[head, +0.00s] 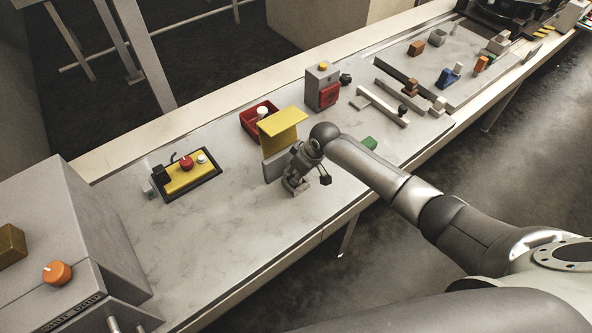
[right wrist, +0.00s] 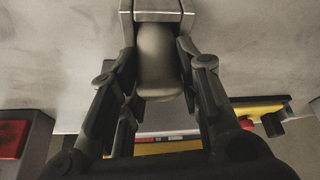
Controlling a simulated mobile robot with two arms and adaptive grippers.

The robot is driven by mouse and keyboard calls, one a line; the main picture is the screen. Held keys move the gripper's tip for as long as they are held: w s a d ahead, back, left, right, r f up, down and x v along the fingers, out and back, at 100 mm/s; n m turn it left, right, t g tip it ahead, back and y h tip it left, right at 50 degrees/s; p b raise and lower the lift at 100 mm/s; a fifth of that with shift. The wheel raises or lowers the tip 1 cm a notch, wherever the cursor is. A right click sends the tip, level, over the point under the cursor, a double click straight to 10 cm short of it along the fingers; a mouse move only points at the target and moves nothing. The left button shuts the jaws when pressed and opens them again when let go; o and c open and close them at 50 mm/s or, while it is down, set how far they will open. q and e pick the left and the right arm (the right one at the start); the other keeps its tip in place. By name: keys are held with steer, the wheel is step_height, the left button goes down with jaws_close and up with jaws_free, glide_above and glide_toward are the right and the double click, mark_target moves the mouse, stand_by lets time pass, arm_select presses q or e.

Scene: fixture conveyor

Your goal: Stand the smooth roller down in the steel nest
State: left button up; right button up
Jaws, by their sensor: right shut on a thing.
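My right gripper (head: 296,181) is low over the near middle of the pale worktop, in front of the yellow-topped stand. In the right wrist view its two fingers (right wrist: 158,65) are shut on the smooth roller (right wrist: 157,58), a plain grey rounded cylinder. The roller's far end meets a squared grey metal bracket, which looks like the steel nest (right wrist: 157,15). I cannot tell whether the roller is seated in it or only in front of it. In the head view the gripper hides most of the roller and nest. My left gripper is not in view.
The yellow-topped stand (head: 284,124) rises close behind the gripper, with a red bin (head: 247,124) beyond. A grey box with a red front (head: 323,90) stands behind. A yellow button panel (head: 183,180) lies left. The front left worktop is clear.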

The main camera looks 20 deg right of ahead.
steer(key=o, duration=1.1)
steer(key=shift+f, duration=0.15)
steer(key=shift+o, duration=0.2)
steer(key=v, duration=1.2)
steer(key=shift+b, duration=0.3)
